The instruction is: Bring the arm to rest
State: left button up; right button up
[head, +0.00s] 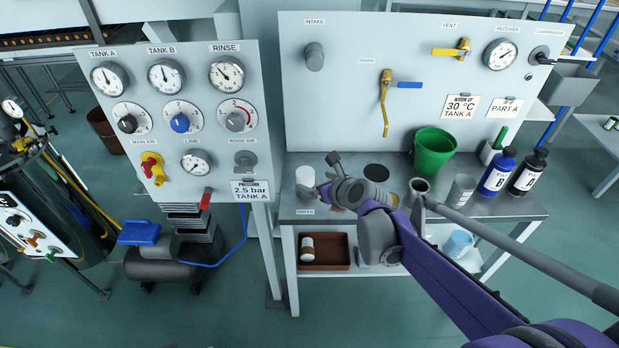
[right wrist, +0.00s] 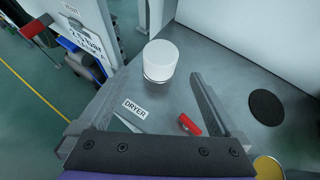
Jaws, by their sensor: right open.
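My right arm (head: 440,275) reaches in from the lower right over the grey bench. My right gripper (head: 319,176) is open and empty above the bench's left part. In the right wrist view, its fingers (right wrist: 160,90) stand wide apart over the bench top. A white-topped cylinder (right wrist: 160,57) stands just beyond the fingertips; it also shows in the head view (head: 305,177). I cannot tell whether a finger touches it. A small red item (right wrist: 188,124) lies on the bench between the fingers, near the DRYER label (right wrist: 134,109). My left gripper is not in view.
A gauge panel (head: 190,185) stands left of the bench, and a valve panel (head: 350,120) rises behind it. A green bucket (head: 433,152), a grey cup (head: 460,190), a blue bottle (head: 497,173) and a black bottle (head: 528,172) stand on the right. A brown tray (head: 330,255) sits below.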

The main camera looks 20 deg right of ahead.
jog(key=s+r+n+g+h+p, duration=0.1)
jog(key=s+n+p, duration=0.3)
jog(key=s+n, duration=1)
jog(key=s+a+r+n+g+h+p, duration=0.1)
jog(key=s+n+g+p, duration=0.3)
jog(key=s+n, duration=1.1)
jog(key=shift+s+r+n+g+h+p, duration=0.3)
jog(key=shift+n+h+p, duration=0.15)
jog(key=shift+n, duration=1.65)
